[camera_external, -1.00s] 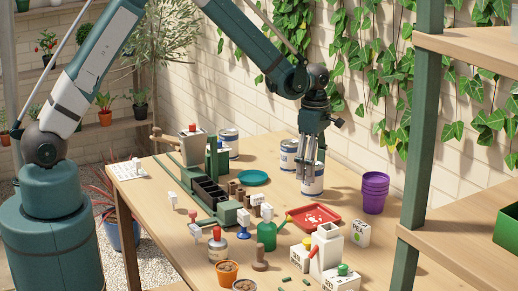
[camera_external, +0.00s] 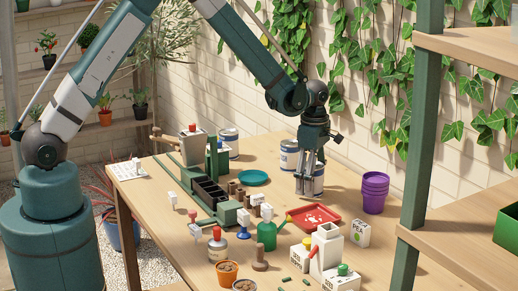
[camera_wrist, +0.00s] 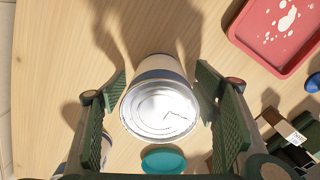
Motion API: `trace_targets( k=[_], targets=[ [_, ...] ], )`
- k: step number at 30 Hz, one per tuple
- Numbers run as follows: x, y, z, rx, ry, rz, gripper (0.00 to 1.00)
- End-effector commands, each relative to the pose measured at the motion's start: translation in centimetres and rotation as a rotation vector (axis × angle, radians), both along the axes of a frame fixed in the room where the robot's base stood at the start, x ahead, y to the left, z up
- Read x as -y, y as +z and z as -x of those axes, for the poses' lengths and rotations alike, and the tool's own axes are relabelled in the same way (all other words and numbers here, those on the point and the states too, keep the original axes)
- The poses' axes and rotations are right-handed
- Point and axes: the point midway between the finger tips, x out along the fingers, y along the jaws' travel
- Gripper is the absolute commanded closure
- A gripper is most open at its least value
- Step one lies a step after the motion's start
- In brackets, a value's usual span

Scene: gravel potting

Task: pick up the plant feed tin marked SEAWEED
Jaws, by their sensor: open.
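A white tin with a blue band and a silver lid (camera_wrist: 160,112) stands upright on the bench, between the fingers of my gripper (camera_wrist: 160,88) in the wrist view. The fingers are open, one on each side, with a gap visible at least on the right. In the external view my gripper (camera_external: 305,186) points down and partly hides this tin (camera_external: 319,180). Similar tins stand behind it to the left (camera_external: 289,156) and farther left (camera_external: 229,139). No name can be read on any tin, so I cannot tell which is SEAWEED.
A red tray (camera_external: 316,222) lies in front of my gripper and purple pots (camera_external: 375,192) stand to the right. A teal saucer (camera_external: 253,177) lies to the left.

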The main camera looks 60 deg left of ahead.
Motion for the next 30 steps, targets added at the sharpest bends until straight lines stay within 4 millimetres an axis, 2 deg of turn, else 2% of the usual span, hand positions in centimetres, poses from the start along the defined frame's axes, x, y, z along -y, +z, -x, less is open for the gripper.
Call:
trace_targets(
  k=[10, 18, 30],
  targets=[
    [0.00, 0.02, 0.00, 0.000, 0.000, 0.000, 0.41],
    [0.01, 0.02, 0.01, 0.000, 0.000, 0.000, 0.75],
    [0.01, 0.51, 0.02, 0.000, 0.000, 0.000, 0.75]
  ],
)
